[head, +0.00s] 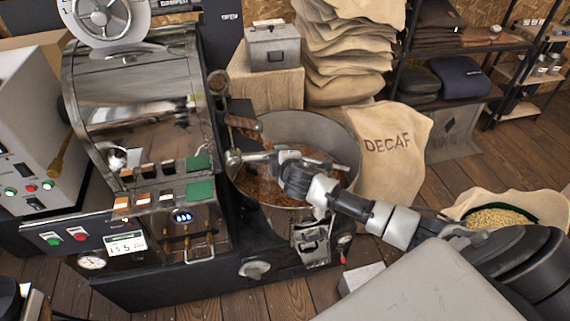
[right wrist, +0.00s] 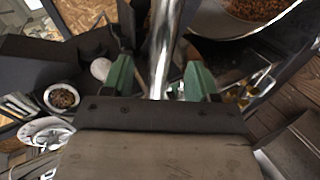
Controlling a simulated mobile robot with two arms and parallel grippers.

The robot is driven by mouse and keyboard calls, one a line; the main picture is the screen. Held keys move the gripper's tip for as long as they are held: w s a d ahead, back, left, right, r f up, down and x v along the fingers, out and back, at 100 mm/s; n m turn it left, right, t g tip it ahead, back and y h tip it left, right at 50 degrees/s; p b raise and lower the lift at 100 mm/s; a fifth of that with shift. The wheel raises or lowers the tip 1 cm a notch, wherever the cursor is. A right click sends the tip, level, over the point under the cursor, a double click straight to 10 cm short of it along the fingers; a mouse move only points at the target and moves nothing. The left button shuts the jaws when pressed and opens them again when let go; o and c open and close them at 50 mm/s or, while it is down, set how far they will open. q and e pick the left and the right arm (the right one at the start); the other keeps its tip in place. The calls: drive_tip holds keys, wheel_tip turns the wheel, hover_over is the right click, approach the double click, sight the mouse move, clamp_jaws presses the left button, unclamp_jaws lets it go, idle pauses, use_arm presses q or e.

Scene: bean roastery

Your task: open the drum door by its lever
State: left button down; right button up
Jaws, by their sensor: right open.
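The roaster's steel drum (head: 140,95) is at the left in the head view. Its front face is seen nearly edge-on, so I cannot tell whether the door there is ajar. A bright metal lever (head: 236,158) with a rounded end sticks out at the front, over the left rim of the cooling pan. My right gripper (head: 272,160) reaches it from the right. In the right wrist view, the shiny lever bar (right wrist: 162,45) runs between the two green fingers of the open right gripper (right wrist: 160,82), with gaps showing beside it. My left gripper is out of view.
The round cooling pan (head: 340,125) with brown beans lies under my right gripper. A chute (head: 245,128) slopes toward it. The control panel (head: 185,215) is below the drum. A DECAF sack (head: 392,150) stands behind the pan; an open sack of pale beans (head: 500,215) is at right.

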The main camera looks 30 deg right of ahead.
drive_tip(key=shift+v, duration=1.8)
drive_tip(key=s+f+m+g+b, duration=0.15)
drive_tip(key=s+f, duration=0.35)
drive_tip(key=f, duration=0.6)
drive_tip(key=s+d+f+m+g+b, duration=0.15)
drive_tip(key=s+f, duration=0.35)
drive_tip(key=f, duration=0.5)
drive_tip(key=s+f+m+g+b, duration=0.1)
drive_tip(key=s+f+m+g, duration=0.3)
drive_tip(key=f, duration=0.7)
drive_tip(key=s+a+f+m+g+b, duration=0.1)
drive_tip(key=s+a+f, duration=0.1)
drive_tip(key=s+f, duration=0.4)
drive_tip(key=s+a+f+m+g+y+b, duration=0.1)
drive_tip(key=s+f, duration=0.5)
drive_tip(key=s, duration=1.1)
drive_tip(key=s+a+f+m+g+y+b, duration=0.1)
drive_tip(key=s+a+f, duration=0.4)
drive_tip(key=s, duration=0.6)
wheel_tip(320, 180, down, 2)
drive_tip(key=shift+s+a+f+m+g, duration=0.1)
drive_tip(key=shift+s+a+m+g, duration=0.2)
drive_tip(key=shift+m+g, duration=0.4)
